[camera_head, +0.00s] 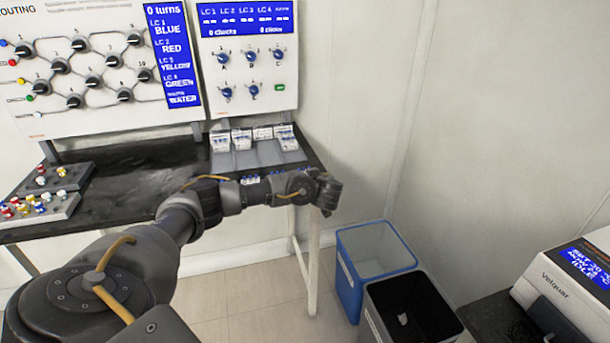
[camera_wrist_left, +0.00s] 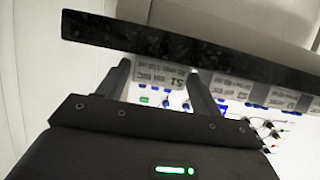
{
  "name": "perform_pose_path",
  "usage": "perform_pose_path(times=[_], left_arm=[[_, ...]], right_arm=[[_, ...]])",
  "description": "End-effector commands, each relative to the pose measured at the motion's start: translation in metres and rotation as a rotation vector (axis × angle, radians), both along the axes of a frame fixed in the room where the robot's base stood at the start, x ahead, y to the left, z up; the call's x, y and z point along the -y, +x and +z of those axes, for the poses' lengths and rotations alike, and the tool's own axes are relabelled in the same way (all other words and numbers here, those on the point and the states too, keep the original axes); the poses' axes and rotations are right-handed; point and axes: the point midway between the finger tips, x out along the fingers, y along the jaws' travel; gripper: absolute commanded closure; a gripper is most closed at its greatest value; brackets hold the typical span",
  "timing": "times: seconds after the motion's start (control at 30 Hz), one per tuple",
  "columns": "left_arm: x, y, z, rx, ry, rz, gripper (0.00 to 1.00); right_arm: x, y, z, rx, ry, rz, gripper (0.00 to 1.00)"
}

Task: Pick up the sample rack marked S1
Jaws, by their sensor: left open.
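My left gripper (camera_head: 329,192) is at the right front end of the bench in the head view. Its two fingers (camera_wrist_left: 157,72) are apart in the left wrist view, and I see nothing held between them. The rack marked S1 (camera_wrist_left: 165,77) shows its white label between the fingers in that view, beyond them. Whether the fingers touch it I cannot tell. Several white racks stand in a row on a grey stand in the head view, but their labels are too small to read there. My right gripper is not in view.
The dark bench edge (camera_wrist_left: 190,55) crosses the left wrist view close to the fingertips. Other labelled racks (camera_wrist_left: 236,88) stand beside S1. Panels with knobs (camera_head: 250,75) rise behind the bench. A blue bin (camera_head: 372,250) and a black bin (camera_head: 425,318) stand on the floor to the right.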

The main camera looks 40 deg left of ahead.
Motion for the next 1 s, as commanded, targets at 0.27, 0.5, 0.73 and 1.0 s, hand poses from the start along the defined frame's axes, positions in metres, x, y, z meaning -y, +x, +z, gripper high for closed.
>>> perform_pose_path(times=[0.27, 0.5, 0.73, 1.0], left_arm=[[-0.002, 0.001, -0.002, 0.001, -0.001, 0.000, 0.36], [-0.002, 0.001, -0.002, 0.001, -0.001, 0.000, 0.67], [-0.002, 0.001, -0.001, 0.001, -0.001, -0.001, 0.69], [-0.002, 0.002, 0.015, 0.003, -0.002, 0.000, 0.69]], right_arm=[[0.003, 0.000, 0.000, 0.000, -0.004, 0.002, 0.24], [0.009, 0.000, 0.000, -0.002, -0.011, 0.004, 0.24], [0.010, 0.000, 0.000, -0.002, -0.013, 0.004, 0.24], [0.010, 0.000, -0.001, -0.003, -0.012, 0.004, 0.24]])
